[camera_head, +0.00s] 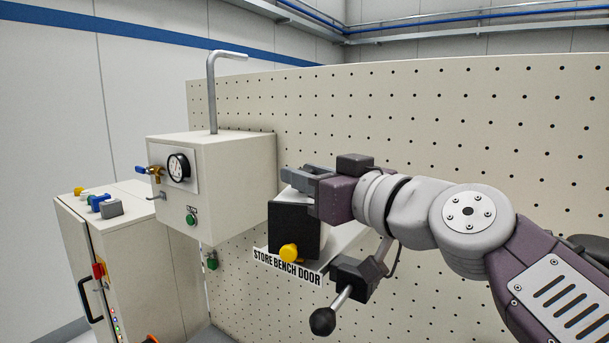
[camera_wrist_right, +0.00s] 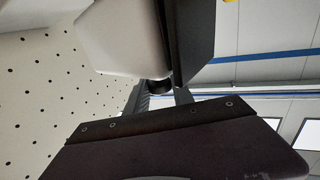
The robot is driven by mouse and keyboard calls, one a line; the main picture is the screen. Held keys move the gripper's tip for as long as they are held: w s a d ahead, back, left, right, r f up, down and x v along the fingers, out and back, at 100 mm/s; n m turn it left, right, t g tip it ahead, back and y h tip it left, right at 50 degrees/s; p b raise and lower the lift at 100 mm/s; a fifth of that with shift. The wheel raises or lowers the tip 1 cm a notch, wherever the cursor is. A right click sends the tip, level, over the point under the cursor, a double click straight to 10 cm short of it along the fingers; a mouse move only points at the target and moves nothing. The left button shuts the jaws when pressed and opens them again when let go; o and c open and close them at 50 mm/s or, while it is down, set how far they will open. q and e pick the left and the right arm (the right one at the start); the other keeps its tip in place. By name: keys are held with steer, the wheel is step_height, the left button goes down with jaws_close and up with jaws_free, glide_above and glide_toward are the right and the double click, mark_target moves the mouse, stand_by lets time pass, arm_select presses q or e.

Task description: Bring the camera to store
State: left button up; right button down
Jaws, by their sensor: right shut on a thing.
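I see no object that I can name for certain as the camera. A black-fronted box (camera_head: 294,230) with a yellow knob (camera_head: 288,253) stands at a pale shelf labelled "STORE BENCH DOOR" (camera_head: 287,268). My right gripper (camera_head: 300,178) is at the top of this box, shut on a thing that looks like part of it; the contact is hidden. In the right wrist view, a dark panel (camera_wrist_right: 190,35) with a pale body is close before the gripper (camera_wrist_right: 168,97), with a small dark round part between. My left gripper is not in view.
A lever with a black ball end (camera_head: 322,321) sticks out below the shelf, near my right arm. A perforated panel (camera_head: 460,130) stands behind. A gauge box (camera_head: 215,180) with a bent pipe is left, beside a cabinet (camera_head: 120,250) with buttons.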

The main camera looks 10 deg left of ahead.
stand_by(0.9)
steer(key=c, duration=1.1)
jaws_free()
steer(key=shift+w+d, duration=0.1)
steer(key=shift+w, duration=0.1)
steer(key=b+v, duration=0.5)
steer(key=v, duration=0.4)
steer(key=shift+d, duration=0.1)
